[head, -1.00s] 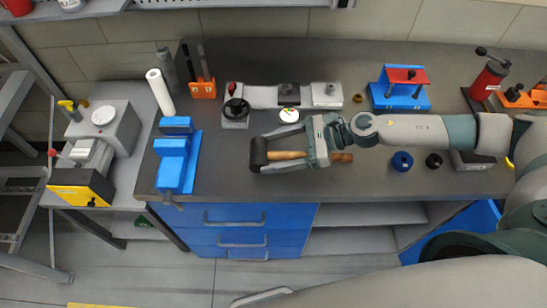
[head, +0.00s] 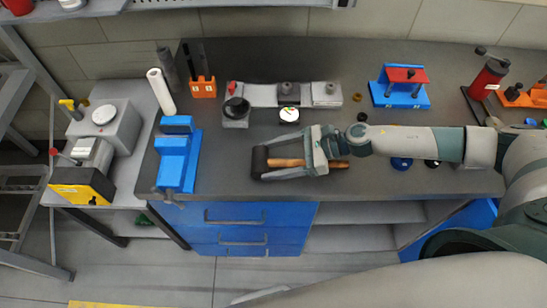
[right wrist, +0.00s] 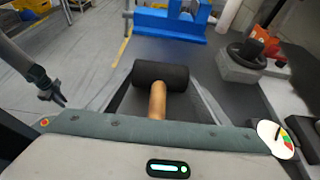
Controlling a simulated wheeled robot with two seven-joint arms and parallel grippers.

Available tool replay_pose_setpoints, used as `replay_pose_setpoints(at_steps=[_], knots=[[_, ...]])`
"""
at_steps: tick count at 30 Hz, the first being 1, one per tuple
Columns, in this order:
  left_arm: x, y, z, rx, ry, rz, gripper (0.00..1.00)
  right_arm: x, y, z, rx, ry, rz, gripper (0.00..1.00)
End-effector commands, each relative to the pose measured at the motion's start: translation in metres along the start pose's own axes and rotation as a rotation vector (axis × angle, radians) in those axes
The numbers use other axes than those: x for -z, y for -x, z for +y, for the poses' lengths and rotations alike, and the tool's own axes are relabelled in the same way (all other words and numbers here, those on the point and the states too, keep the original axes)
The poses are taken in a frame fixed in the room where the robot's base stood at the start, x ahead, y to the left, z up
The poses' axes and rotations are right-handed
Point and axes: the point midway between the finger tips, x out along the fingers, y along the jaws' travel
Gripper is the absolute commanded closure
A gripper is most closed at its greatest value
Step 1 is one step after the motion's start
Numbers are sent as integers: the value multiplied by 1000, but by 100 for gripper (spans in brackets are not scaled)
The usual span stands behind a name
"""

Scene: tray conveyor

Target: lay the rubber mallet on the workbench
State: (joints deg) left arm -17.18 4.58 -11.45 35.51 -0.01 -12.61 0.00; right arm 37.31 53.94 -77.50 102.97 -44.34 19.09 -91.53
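The rubber mallet has a black head (head: 259,161) and a wooden handle (head: 286,163). My right gripper (head: 262,163) is over the front middle of the dark workbench (head: 330,186), its long fingers shut on the two ends of the mallet's head. The handle runs back under the palm. In the right wrist view the black head (right wrist: 165,73) sits between the fingertips, the handle pointing at the camera. The mallet is level, at or just above the bench top; I cannot tell if it touches. My left gripper (right wrist: 52,94) is small and dark at the left of that view.
A blue vise (head: 176,160) stands left of the mallet. Behind are a grey fixture with a black knob (head: 236,107) and a gauge (head: 289,114). A blue and red press (head: 400,88) stands at the back right. Blue drawers (head: 240,230) are below the front edge.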

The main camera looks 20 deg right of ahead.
Motion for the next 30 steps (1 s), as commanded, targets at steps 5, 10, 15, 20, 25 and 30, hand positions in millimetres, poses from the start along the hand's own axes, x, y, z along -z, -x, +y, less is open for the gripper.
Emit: replay_pose_setpoints(at_steps=[5,10,15,20,25,30], knots=[[0,0,0,0,0,0,83,0,0,0,0,0,0,11],[0,0,0,0,0,0,83,0,0,0,0,0,0,11],[0,4,0,0,0,0,83,-4,2,0,0,0,0,11],[0,-4,0,0,0,0,83,0,12,0,1,0,0,11],[-2,-15,0,0,0,0,83,1,34,0,1,1,2,11],[-3,-28,0,0,0,0,83,2,62,0,2,1,2,11]])
